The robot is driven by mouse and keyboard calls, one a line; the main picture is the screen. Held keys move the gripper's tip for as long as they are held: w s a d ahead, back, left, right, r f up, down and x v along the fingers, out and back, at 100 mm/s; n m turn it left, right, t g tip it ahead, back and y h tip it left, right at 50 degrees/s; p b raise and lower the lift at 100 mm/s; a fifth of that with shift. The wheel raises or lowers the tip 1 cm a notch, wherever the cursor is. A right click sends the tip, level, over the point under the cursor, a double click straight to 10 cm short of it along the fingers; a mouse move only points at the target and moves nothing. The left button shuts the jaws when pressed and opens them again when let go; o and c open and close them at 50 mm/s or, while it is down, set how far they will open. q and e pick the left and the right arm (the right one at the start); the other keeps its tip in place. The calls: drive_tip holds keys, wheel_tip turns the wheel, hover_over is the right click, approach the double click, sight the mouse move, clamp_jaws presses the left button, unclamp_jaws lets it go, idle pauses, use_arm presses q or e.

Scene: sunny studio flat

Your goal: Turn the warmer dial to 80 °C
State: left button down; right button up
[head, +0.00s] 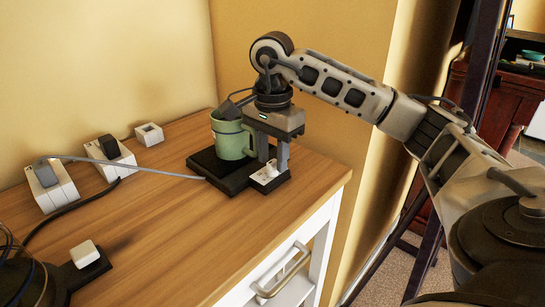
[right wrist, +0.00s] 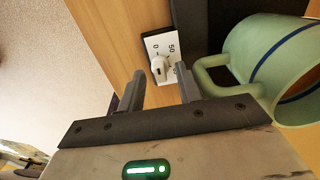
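The warmer (head: 208,168) is a flat black unit on the wooden counter, with a green mug (head: 230,137) upright on it. Its dial (head: 268,172) is a white knob on a white scale plate at the warmer's front right. In the right wrist view the dial (right wrist: 159,66) shows "0" and "50"; another label is partly hidden, and I cannot read the exact setting. My right gripper (head: 273,158) points down over the dial. In the right wrist view its fingers (right wrist: 160,76) are apart, with the knob showing between them; contact is not visible. My left gripper is out of view.
The mug's handle (right wrist: 212,75) is close beside the right finger. White socket blocks (head: 52,187) with plugs and a grey cable (head: 140,169) lie to the left. A dark object with a white block (head: 85,253) is at lower left. The counter's front middle is clear.

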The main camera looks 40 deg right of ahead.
drive_tip(key=shift+f, duration=0.1)
clamp_jaws()
